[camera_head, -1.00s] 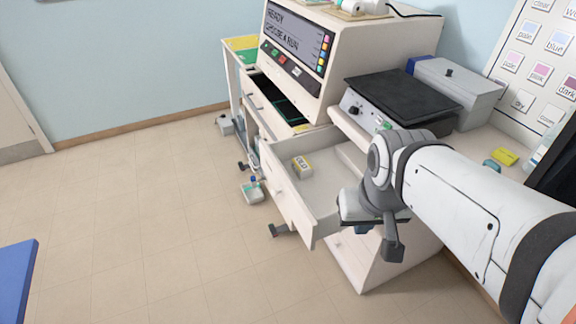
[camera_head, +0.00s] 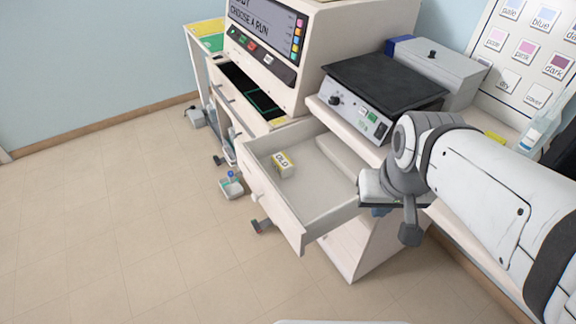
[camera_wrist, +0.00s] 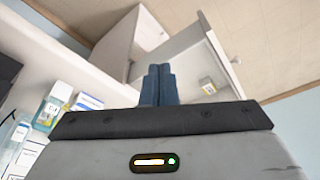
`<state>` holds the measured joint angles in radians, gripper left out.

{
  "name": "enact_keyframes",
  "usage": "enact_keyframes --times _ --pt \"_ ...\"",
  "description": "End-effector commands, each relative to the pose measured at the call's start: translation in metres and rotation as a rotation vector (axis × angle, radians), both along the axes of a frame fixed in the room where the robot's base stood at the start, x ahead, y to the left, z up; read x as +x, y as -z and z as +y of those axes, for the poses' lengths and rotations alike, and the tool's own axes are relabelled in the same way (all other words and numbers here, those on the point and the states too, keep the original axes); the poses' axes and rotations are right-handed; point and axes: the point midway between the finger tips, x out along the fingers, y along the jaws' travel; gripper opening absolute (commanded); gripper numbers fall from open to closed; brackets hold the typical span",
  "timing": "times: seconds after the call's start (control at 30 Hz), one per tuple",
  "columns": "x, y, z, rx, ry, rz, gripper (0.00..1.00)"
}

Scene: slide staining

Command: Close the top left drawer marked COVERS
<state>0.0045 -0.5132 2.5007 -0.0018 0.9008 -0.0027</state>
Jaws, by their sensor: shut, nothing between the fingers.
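A white drawer (camera_head: 290,215) stands pulled out of the white bench, below the black-topped device; its marking cannot be read here. A small box with a yellow label reading OLD (camera_head: 284,165) lies inside it. The drawer also shows in the wrist view (camera_wrist: 191,45), with the small box (camera_wrist: 208,87) in it. My gripper (camera_wrist: 158,82) is shut and empty, its two blue fingers together in front of the drawer opening in that view. In the head view my wrist hides most of the gripper, at the drawer's right side; whether it touches the drawer cannot be told.
A black-topped device (camera_head: 385,85) and a grey box (camera_head: 437,68) stand on the bench. A staining machine (camera_head: 300,50) with a screen is to the left, with an open dark tray (camera_head: 250,90) below it. Bottles (camera_wrist: 55,105) stand on the bench. The floor (camera_head: 150,230) at left is clear.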

Motion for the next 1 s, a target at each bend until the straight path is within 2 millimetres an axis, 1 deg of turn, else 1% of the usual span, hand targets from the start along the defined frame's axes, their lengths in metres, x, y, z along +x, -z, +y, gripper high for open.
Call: enact_keyframes --times 0.13,0.23,0.33,0.43,0.57,0.67,0.73,0.9,1.0 --pt "0.000 0.001 0.000 -0.001 -0.005 0.002 0.00" --pt "0.004 0.007 0.005 -0.021 -0.056 0.023 0.00" --pt "0.013 0.024 0.017 -0.076 -0.176 0.079 0.00" --pt "0.027 0.048 0.038 -0.168 -0.388 0.159 0.00" --pt "0.046 0.085 0.075 -0.323 -0.721 0.271 0.00" --pt "0.058 0.115 0.109 -0.454 -0.977 0.349 0.00" --pt "0.063 0.137 0.136 -0.552 -1.152 0.399 0.00" --pt "0.066 0.190 0.204 -0.797 -1.541 0.501 0.00" --pt "0.062 0.215 0.237 -0.922 -1.713 0.544 0.00"
